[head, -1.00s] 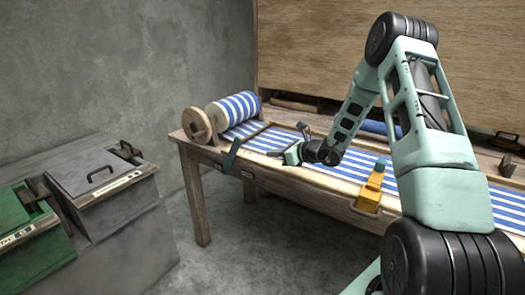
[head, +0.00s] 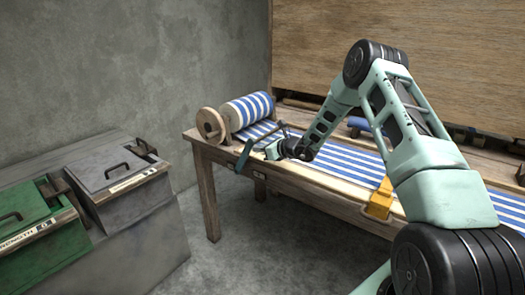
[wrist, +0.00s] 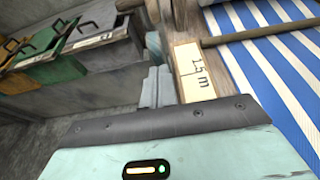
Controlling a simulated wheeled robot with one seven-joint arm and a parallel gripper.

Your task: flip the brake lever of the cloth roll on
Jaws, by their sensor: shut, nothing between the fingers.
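The striped blue and white cloth roll (head: 250,109) lies at the left end of the loom, with a round wooden disc (head: 211,124) on its near end. I cannot clearly make out the lever in the wrist view.
Striped cloth (head: 345,160) stretches right along the loom. A yellow-orange piece (head: 380,199) sits on the front rail (head: 310,186). A wooden rod (wrist: 262,33) crosses above the cloth. Grey (head: 115,180) and green (head: 35,235) boxes stand left, with open floor between them and the loom.

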